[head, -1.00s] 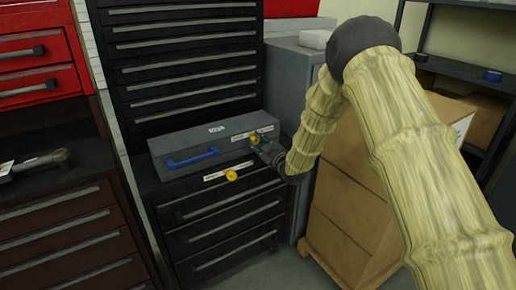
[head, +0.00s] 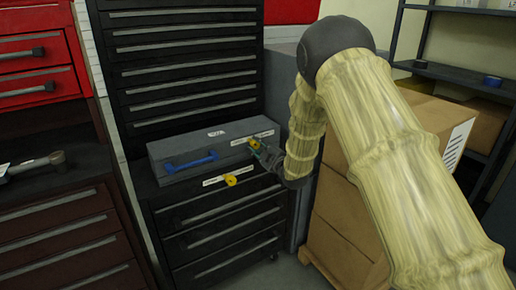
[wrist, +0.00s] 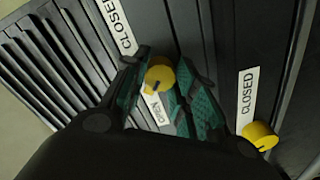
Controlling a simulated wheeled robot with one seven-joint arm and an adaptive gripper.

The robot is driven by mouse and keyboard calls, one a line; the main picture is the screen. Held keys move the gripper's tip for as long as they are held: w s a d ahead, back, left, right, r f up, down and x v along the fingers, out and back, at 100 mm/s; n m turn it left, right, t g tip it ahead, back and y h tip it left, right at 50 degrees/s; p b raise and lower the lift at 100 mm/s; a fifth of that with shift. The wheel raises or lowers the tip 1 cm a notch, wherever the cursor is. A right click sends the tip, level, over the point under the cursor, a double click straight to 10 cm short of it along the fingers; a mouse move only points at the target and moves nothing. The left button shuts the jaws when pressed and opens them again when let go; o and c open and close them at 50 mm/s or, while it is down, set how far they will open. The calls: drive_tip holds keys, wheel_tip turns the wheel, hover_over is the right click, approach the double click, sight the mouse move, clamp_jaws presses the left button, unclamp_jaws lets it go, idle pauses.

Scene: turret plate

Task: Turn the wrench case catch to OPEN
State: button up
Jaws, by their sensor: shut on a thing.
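The grey wrench case (head: 225,143) with a blue handle (head: 190,161) sits on a black drawer cabinet. Its yellow catch (head: 254,144) is at the right end of its front, by a white label. My gripper (head: 262,150) is at this catch. In the wrist view, the fingers of my gripper (wrist: 160,88) are shut on the yellow catch (wrist: 159,74), one on each side. A CLOSED label (wrist: 118,25) lies above it and an OPEN label (wrist: 155,107) below it. A dark mark shows on the catch's lower edge; its exact pointing is unclear.
A second yellow knob (head: 231,180) with a white label is on the cabinet front below the case. In the wrist view this knob (wrist: 260,136) is close to the right finger, beside its own CLOSED label. Cardboard boxes (head: 340,215) stand right of the cabinet.

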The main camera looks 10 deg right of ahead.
drive_tip(key=o, duration=1.1)
drive_tip(key=shift+c, duration=0.2)
drive_tip(key=v, duration=1.2)
drive_tip(key=shift+f, duration=0.15)
drive_tip(key=s+d+f+m+g+h+p, duration=0.3)
drive_tip(key=s+f+m, duration=0.2)
drive_tip(key=s+f, duration=0.6)
drive_tip(key=s+d+f+m+g+h+p, duration=0.3)
drive_tip(key=s+f+m+g, duration=0.1)
drive_tip(key=s+f, duration=0.7)
drive_tip(key=s+f+m+g+p, duration=0.1)
drive_tip(key=s+f+m+g, duration=0.1)
drive_tip(key=s, duration=0.9)
drive_tip(key=s+d+f+m+g+h+p, duration=0.1)
drive_tip(key=s+f+m+g+p, duration=0.1)
drive_tip(key=s, duration=0.9)
drive_tip(key=s+d+f+m+g+p, duration=0.1)
drive_tip(key=s+f+m+g, duration=0.2)
drive_tip(key=s, duration=0.8)
drive_tip(key=shift+s+d+f+m+g+h, duration=0.2)
drive_tip(key=shift+s+f+m+g+h, duration=0.15)
drive_tip(key=shift+f+g, duration=0.45)
